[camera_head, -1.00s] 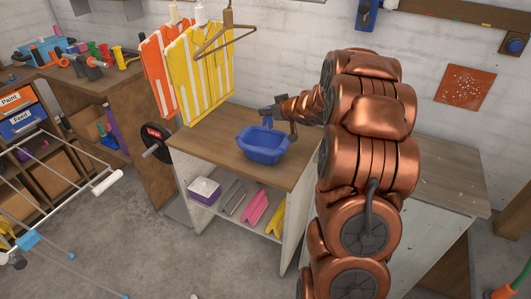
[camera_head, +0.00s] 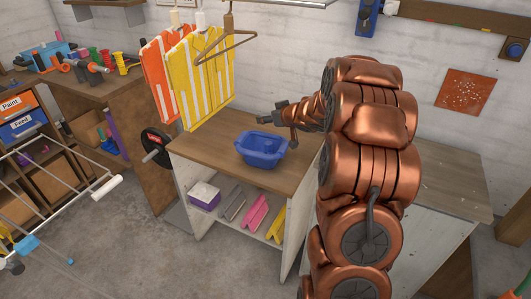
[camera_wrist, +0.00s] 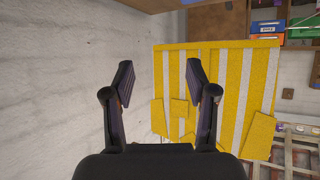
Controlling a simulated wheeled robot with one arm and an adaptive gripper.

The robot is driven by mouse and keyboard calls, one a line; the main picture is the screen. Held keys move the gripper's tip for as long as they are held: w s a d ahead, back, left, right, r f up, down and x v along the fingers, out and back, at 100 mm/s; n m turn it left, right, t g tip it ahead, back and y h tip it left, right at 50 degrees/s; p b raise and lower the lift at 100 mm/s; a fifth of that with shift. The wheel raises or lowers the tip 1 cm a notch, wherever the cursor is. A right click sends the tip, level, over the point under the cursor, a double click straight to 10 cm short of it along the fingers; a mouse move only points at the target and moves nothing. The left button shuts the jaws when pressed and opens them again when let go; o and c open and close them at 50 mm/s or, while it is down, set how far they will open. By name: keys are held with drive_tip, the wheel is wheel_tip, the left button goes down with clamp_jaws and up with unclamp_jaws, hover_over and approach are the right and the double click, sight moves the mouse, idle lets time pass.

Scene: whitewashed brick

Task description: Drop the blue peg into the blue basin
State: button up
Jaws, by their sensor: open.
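The blue basin (camera_head: 262,147) stands upright on the wooden top of a low shelf unit. My gripper (camera_head: 264,117) is above the basin's back rim, pointing left. In the wrist view my gripper (camera_wrist: 160,78) has its two dark fingers wide apart with nothing between them. I cannot make out the blue peg for certain in any view. The inside of the basin is too small and dark to tell whether the peg lies there.
A yellow striped garment (camera_head: 202,75) and an orange one (camera_head: 155,72) hang left of the basin; the yellow one fills much of the wrist view. A wooden hanger (camera_head: 227,45) hangs above. The wooden top (camera_head: 205,147) is bare left of the basin.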

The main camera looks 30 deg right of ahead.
drive_tip(key=v, duration=1.2)
idle(0.4)
drive_tip(key=s+a+r+m+g+h+p, duration=0.2)
drive_tip(key=s+r+m+g+h, duration=0.15)
drive_tip(key=s+r+h, duration=0.2)
drive_tip(key=s+a+f+n+g+y+p, duration=0.1)
drive_tip(key=s+a+g, duration=0.4)
drive_tip(key=s+a, duration=0.8)
drive_tip(key=s+a+f+n+g+y+p, duration=0.1)
drive_tip(key=s+a+f+g+y, duration=0.3)
drive_tip(key=s+a, duration=0.9)
drive_tip(key=s+n+g, duration=0.1)
drive_tip(key=s, duration=0.4)
drive_tip(key=shift+s+f+p, duration=0.3)
drive_tip(key=shift+s+f, duration=0.1)
